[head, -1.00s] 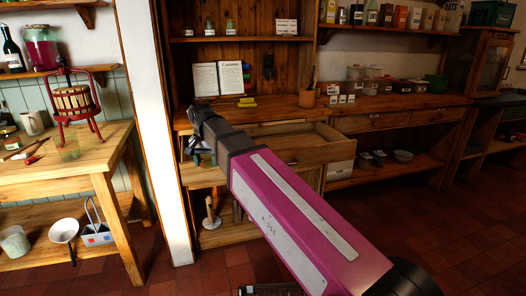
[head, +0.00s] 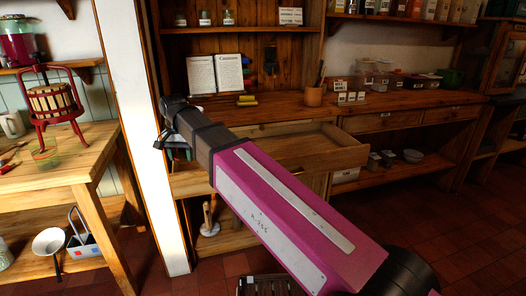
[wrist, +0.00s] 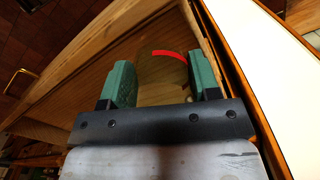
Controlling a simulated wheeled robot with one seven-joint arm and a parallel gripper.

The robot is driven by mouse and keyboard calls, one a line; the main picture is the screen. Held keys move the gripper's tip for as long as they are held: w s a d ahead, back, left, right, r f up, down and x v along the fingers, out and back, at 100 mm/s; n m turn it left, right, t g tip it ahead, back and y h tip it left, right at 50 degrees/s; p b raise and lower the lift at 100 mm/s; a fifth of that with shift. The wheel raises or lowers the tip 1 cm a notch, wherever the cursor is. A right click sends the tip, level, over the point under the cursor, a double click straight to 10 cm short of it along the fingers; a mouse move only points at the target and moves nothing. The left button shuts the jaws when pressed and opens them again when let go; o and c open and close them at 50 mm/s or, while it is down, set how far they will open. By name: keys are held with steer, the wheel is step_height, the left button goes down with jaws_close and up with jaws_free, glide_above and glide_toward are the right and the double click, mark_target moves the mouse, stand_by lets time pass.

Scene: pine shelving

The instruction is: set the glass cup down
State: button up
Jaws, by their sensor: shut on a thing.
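In the wrist view my gripper (wrist: 163,84) has its two green fingers on either side of the clear glass cup (wrist: 160,88), which is seen close up between them. A red strip shows at the cup's far edge; I cannot tell whether it is on the cup or seen through it. In the head view my gripper (head: 177,141) is mostly behind my dark wrist, beside the white post, and the held cup is hidden. I see no support touching the cup.
A white post (head: 153,130) stands close to my gripper. An open drawer (head: 290,150) juts from the wooden counter (head: 215,103), with an open book (head: 215,73) at the back. On the left table (head: 60,170) stand another clear glass (head: 45,157) and a red press (head: 55,103).

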steer(key=w+d+f, duration=0.2)
steer(key=w, duration=0.1)
steer(key=w+d+f, duration=0.2)
steer(key=w, duration=0.1)
steer(key=w+d+f, duration=0.3)
steer(key=w, duration=0.1)
steer(key=shift+f, duration=2)
steer(key=shift+f, duration=0.15)
steer(key=o, duration=1)
step_height(320, 180, up, 12)
steer(key=shift+r, duration=0.2)
